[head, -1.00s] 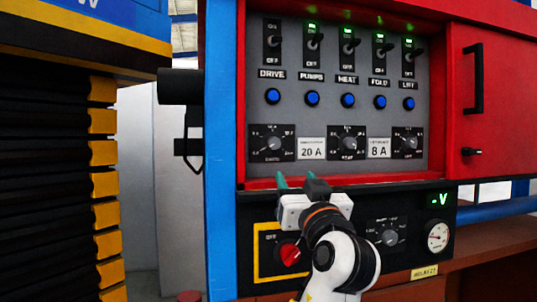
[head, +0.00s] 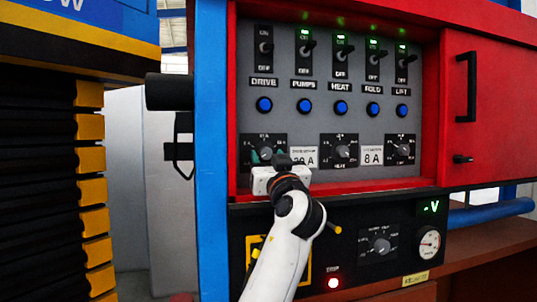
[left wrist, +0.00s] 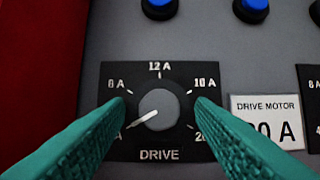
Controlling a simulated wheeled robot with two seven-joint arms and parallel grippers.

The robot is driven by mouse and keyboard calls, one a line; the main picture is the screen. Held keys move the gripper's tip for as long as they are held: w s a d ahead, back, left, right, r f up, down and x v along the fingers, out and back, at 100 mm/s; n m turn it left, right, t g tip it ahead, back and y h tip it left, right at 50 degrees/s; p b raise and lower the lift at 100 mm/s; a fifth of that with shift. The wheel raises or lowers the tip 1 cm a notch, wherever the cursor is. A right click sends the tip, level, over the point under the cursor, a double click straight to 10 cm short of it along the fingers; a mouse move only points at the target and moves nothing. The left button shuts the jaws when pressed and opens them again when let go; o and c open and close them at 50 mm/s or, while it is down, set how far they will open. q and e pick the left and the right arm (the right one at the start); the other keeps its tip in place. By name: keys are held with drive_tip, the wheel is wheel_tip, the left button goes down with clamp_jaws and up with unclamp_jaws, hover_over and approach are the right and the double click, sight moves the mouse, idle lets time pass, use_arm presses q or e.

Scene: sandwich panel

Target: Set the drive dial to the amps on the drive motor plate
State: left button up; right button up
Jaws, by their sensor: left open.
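The drive dial (left wrist: 158,110) is a round grey knob on a black plate marked DRIVE. Its white pointer aims lower left, at the lowest mark, whose label is partly hidden. The scale's right end reads 20, partly covered. My left gripper (head: 266,154) is open in front of the dial, with one teal finger on each side of the knob; contact is not clear. The drive motor plate (left wrist: 266,118) is white, right of the dial; the right finger covers its first digit, leaving "0 A". My right gripper is out of view.
Other dials (head: 341,151) and a second plate reading 8 A (head: 372,157) lie to the right. Blue buttons (head: 303,106) and switches sit above. The drive switch (head: 264,47) shows no green light; the others do. A red door (head: 490,100) is at right.

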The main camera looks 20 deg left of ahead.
use_arm(q)
drive_tip(key=shift+w+a, duration=0.1)
drive_tip(key=shift+w, duration=0.05)
drive_tip(key=c, duration=1)
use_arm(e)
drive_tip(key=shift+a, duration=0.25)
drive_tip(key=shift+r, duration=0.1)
